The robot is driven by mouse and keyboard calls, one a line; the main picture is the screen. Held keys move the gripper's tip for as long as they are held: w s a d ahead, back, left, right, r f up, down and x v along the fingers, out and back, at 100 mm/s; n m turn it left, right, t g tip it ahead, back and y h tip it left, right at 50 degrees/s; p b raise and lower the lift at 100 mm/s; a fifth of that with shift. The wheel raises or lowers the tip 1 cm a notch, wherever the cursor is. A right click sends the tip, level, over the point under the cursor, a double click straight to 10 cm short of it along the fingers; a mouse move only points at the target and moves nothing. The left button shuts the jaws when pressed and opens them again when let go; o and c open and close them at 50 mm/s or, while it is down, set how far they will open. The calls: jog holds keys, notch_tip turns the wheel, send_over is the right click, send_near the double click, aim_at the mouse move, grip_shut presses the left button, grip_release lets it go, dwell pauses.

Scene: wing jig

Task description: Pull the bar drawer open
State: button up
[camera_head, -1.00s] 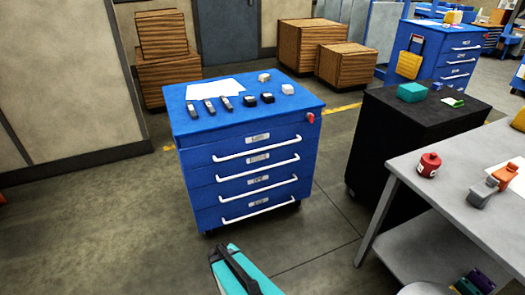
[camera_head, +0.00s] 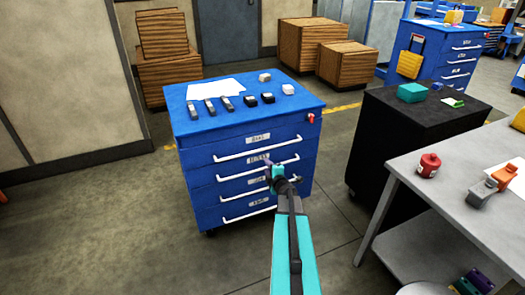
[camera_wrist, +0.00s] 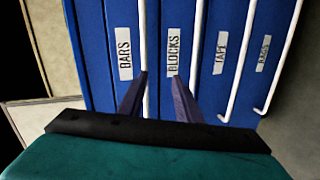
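The blue cabinet (camera_head: 190,185) has a stack of drawers with white bar handles. The bar drawer is the top one with a handle; its label "BARS" (camera_wrist: 124,53) reads sideways in the wrist view. Its handle (camera_head: 230,155) also shows in the wrist view (camera_wrist: 142,35), and the drawer looks shut. My gripper (camera_head: 268,164) is in front of the upper drawers, just below that handle in the head view. In the wrist view my gripper (camera_wrist: 160,88) is open, with the bar handle between its fingers, close to the left one. Contact cannot be told.
The "BLOCKS" drawer handle (camera_wrist: 197,45) runs behind my right finger. Small parts and a white sheet (camera_head: 215,90) lie on the cabinet top. A black cabinet (camera_head: 400,140) and a grey table (camera_head: 450,150) stand to the right. The floor at left is clear.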

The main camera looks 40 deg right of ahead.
aim_at(263, 150)
jog(key=d+r, duration=0.1)
jog(key=s+d+r+n, duration=0.1)
jog(key=r+n+t+y, duration=0.1)
jog(key=shift+s+d, duration=0.25)
jog(key=shift+d, duration=0.15)
jog(key=shift+w+d, duration=0.1)
jog(key=shift+w, duration=0.05)
jog(key=shift+p+x, duration=1.1)
jog(key=shift+x, duration=5.65)
jog(key=shift+c, duration=0.3)
grip_shut()
